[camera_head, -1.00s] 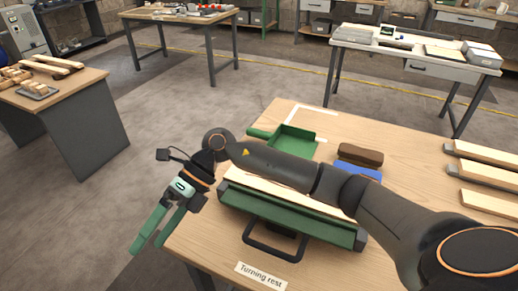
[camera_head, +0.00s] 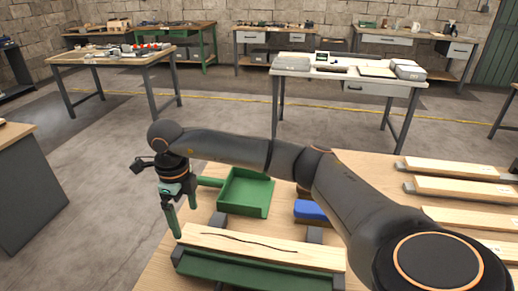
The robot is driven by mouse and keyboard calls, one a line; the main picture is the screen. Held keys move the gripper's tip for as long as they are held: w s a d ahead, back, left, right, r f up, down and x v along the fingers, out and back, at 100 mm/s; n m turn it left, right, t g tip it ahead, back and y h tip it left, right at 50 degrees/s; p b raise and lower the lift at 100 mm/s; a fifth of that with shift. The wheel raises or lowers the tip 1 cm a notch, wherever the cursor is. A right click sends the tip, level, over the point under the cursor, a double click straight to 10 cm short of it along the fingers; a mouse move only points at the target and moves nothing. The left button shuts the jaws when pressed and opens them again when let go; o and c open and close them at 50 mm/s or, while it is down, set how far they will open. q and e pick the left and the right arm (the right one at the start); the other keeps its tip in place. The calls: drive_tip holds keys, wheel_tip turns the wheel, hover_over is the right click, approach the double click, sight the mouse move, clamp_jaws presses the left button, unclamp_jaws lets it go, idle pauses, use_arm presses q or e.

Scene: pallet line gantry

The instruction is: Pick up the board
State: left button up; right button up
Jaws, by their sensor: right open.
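A pale wooden board (camera_head: 225,241) with a dark wavy line along it lies across the green turning rest (camera_head: 255,274) at the front of the table. Dark supports show at the board's edges. My right gripper (camera_head: 184,220) has green fingers, is open and empty, and points down just left of the board's left end. I cannot tell whether its fingertips are above or beside the board. My right arm crosses the table behind the board. My left gripper is out of view.
A green dustpan (camera_head: 246,192) and a blue-bodied brush (camera_head: 310,209) lie behind the board, the brush partly hidden by my arm. Several pale boards (camera_head: 460,187) lie on supports at the right. Other benches stand farther back, with open floor between.

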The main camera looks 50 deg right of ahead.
sight(187, 233)
drive_tip(key=shift+w+a+f+p, duration=0.1)
drive_tip(key=shift+f+p, duration=0.2)
drive_tip(key=shift+f, duration=1.1)
drive_tip(key=shift+w+a+f+p, duration=0.1)
drive_tip(key=shift+f+p, duration=0.15)
drive_tip(key=shift+f, duration=1.1)
drive_tip(key=shift+r, duration=0.1)
drive_tip(key=c, duration=1.5)
